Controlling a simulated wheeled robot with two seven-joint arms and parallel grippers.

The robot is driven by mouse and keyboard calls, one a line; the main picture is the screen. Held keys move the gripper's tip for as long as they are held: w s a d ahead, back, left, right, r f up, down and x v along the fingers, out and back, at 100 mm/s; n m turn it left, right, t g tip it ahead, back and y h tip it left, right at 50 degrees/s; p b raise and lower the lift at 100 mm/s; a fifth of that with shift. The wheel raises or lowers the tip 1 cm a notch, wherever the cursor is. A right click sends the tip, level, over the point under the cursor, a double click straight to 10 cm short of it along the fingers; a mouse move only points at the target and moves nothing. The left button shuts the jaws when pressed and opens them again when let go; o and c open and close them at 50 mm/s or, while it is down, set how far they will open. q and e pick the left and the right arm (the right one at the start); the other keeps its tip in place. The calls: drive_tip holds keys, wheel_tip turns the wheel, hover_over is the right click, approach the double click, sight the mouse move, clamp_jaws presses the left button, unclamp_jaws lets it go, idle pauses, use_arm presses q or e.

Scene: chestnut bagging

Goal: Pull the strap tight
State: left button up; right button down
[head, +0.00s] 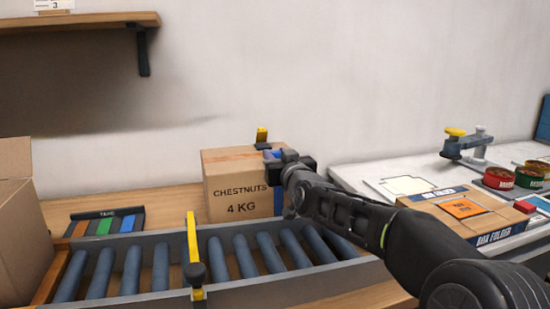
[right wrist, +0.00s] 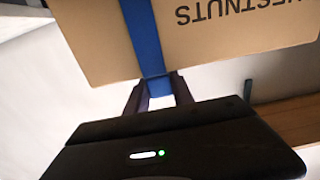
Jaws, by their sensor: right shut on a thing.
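A cardboard box (head: 238,195) printed "CHESTNUTS 4 KG" stands behind the roller conveyor, against the wall side. A blue strap (head: 278,203) runs down its right front side. The box also shows upside down in the right wrist view (right wrist: 205,50), with the blue strap (right wrist: 143,35) crossing it to the fingers. My right gripper (head: 272,155) is at the top right of the box. In the right wrist view its fingers (right wrist: 158,95) are shut on the strap. My left gripper is not in view.
The roller conveyor (head: 212,238) with a yellow upright bar (head: 193,240) lies in front. An open carton (head: 15,230) stands at left, beside a rack of coloured strips (head: 103,224). A white table (head: 375,172) at right holds a box folder (head: 468,213), tins and a stamp-like device.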

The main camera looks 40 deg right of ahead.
drive_tip(key=shift+w, duration=0.1)
drive_tip(key=c, duration=1.1)
unclamp_jaws()
drive_tip(key=v, duration=0.7)
drive_tip(key=shift+s+a, duration=0.15)
drive_tip(key=shift+s, duration=0.25)
